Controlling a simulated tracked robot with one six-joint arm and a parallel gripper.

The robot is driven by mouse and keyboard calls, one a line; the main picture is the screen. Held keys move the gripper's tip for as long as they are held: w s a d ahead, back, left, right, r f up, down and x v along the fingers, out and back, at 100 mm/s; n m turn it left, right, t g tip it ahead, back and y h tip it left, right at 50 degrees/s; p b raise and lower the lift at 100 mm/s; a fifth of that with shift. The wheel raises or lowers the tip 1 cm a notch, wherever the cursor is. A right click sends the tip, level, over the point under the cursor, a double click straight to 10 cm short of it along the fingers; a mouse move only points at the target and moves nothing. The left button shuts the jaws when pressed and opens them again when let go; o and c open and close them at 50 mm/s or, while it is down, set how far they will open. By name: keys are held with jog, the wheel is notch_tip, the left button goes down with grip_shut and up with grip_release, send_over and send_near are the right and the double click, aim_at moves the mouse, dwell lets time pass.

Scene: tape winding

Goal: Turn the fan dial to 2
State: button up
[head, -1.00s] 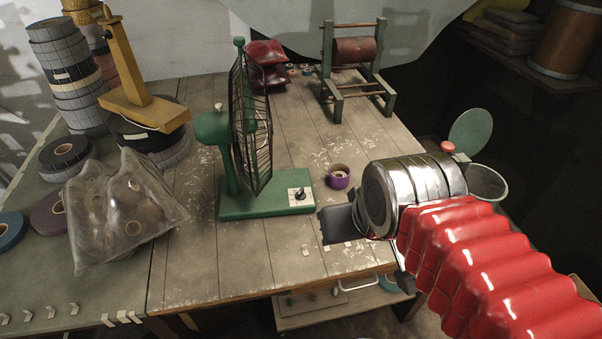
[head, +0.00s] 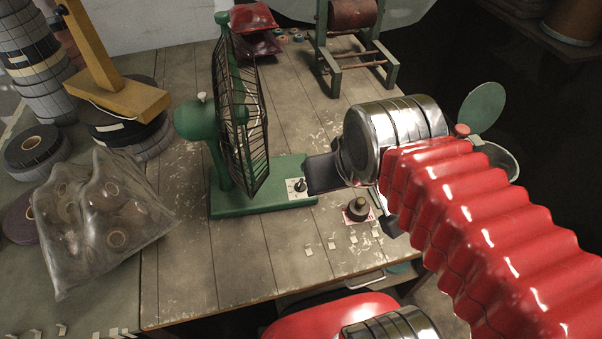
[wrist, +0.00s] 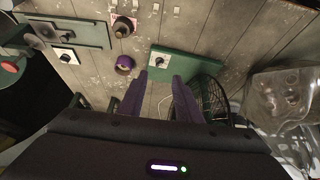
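The green fan (head: 225,120) stands on the table with its wire cage facing right. Its green base (head: 245,200) carries a white plate with a small black dial (head: 299,186) at the right end. The dial also shows in the wrist view (wrist: 159,59), ahead of the gap between my fingers. The dial's numbers and setting are too small to read. My gripper (wrist: 160,80) is open and empty, its two dark fingers apart. In the head view my gripper (head: 312,173) is just right of the dial and partly covers that side; I see no contact.
A black knob on a red-and-white card (head: 358,209) lies right of the base. A purple tape roll (wrist: 124,65) is near the fan base. A clear bag of rolls (head: 95,215) and a yellow stand (head: 110,95) are left. A winding frame (head: 350,50) stands behind.

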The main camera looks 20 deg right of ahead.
jog(key=o, duration=0.3)
jog(key=shift+w, duration=0.1)
jog(key=shift+o, duration=0.3)
jog(key=shift+w, duration=0.2)
jog(key=n+g, duration=0.6)
jog(key=n, duration=0.5)
send_over(301, 182)
notch_tip(301, 182, down, 8)
jog(key=f, duration=0.1)
jog(key=shift+r, duration=0.25)
jog(key=shift+f, duration=0.1)
notch_tip(301, 182, down, 14)
jog(key=shift+r, duration=0.15)
